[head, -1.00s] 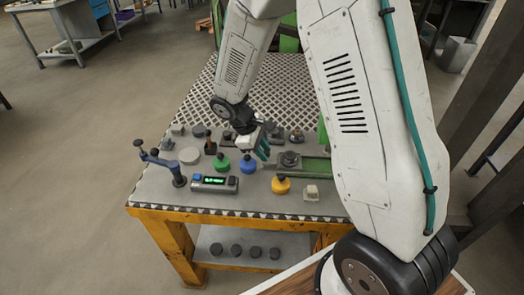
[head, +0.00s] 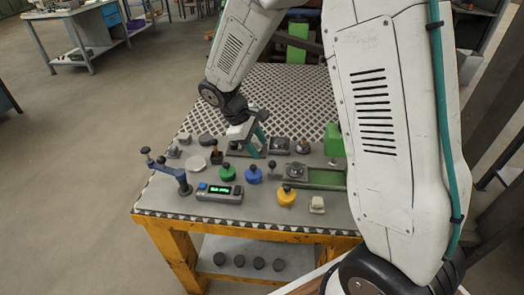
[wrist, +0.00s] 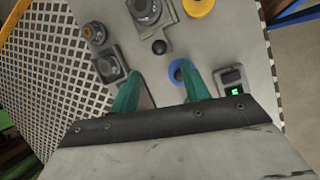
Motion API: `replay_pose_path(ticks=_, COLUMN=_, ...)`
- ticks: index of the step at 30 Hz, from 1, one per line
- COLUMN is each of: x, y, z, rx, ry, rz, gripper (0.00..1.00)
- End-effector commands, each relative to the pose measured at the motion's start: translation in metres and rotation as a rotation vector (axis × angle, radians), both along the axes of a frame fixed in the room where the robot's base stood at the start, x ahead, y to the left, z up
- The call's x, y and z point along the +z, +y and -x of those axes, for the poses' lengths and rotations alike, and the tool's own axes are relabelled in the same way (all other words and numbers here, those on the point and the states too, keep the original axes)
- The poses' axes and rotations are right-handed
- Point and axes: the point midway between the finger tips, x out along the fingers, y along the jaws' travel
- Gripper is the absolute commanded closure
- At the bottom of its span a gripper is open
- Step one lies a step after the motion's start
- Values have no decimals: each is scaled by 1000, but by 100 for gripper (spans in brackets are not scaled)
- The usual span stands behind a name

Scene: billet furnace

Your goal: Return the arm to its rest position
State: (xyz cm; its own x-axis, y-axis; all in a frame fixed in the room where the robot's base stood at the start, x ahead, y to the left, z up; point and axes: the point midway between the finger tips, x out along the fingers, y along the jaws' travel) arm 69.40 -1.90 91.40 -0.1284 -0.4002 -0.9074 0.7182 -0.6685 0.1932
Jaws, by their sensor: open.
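My gripper (head: 254,143) hangs over the back part of the workbench, above the row of small parts and behind the blue knobbed piece. In the wrist view its two green fingers (wrist: 158,92) are spread apart with nothing held between them. The blue piece (head: 253,175) stands on the bench just in front of the fingers. It also shows in the wrist view (wrist: 178,72), partly hidden by the right finger. My arm reaches over the bench from the right and hides part of its right side.
The bench (head: 160,198) has a perforated back area (head: 290,95). A green piece (head: 227,173), a yellow piece (head: 286,195), a blue lever stand (head: 167,172) and a box with a green display (head: 219,193) stand near the front. Several dark cylinders (head: 239,261) sit on the lower shelf.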

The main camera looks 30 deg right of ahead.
Motion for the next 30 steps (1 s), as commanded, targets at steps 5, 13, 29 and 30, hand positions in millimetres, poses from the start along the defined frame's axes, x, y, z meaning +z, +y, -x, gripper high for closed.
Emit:
replay_pose_path(ticks=5, x=2, y=1, z=0, rx=0, ry=0, rz=0, gripper=54)
replay_pose_path(ticks=13, x=2, y=1, z=0, rx=0, ry=0, rz=0, gripper=54)
replay_pose_path(ticks=29, x=64, y=-2, z=104, rx=-366, ry=-2, rz=-62, gripper=54)
replay_pose_path(ticks=30, x=73, y=-3, z=114, rx=-396, ry=-12, rz=-74, gripper=54)
